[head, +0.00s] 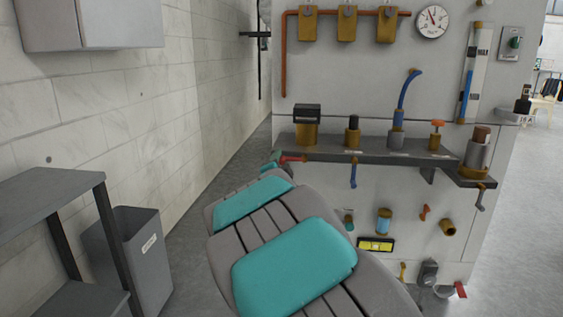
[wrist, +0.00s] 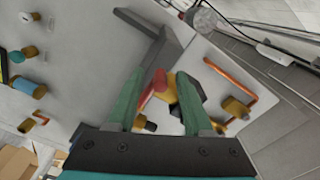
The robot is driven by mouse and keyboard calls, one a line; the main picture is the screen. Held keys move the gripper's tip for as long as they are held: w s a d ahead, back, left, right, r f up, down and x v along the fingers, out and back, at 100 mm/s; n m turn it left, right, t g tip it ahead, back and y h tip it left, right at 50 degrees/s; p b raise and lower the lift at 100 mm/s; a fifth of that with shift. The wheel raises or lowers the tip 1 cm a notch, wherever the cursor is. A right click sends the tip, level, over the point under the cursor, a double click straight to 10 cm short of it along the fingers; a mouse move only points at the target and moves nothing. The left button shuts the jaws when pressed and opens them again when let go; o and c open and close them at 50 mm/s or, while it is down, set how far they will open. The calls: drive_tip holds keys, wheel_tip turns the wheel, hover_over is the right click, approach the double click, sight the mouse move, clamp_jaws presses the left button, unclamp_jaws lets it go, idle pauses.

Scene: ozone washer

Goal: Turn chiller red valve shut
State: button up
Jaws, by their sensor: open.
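A red valve handle (wrist: 155,88) on a brass body (wrist: 170,90) shows in the wrist view, between the fingers of my gripper (wrist: 168,84). The green fingers are apart, one on each side of it; I cannot tell whether either touches it. In the head view a red handle (head: 292,159) sticks out at the left end of the panel's dark shelf, beside the far end of my arm. It appears to be the same valve. My gripper is mostly hidden behind my arm there. No chiller label is readable.
A grey bin (head: 143,262) and a dark table (head: 45,200) stand at the left. A floor gap lies between wall and panel.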

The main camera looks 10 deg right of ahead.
drive_tip(key=shift+w+d, duration=0.1)
drive_tip(key=shift+w, duration=0.3)
drive_tip(key=shift+c, duration=0.2)
clamp_jaws()
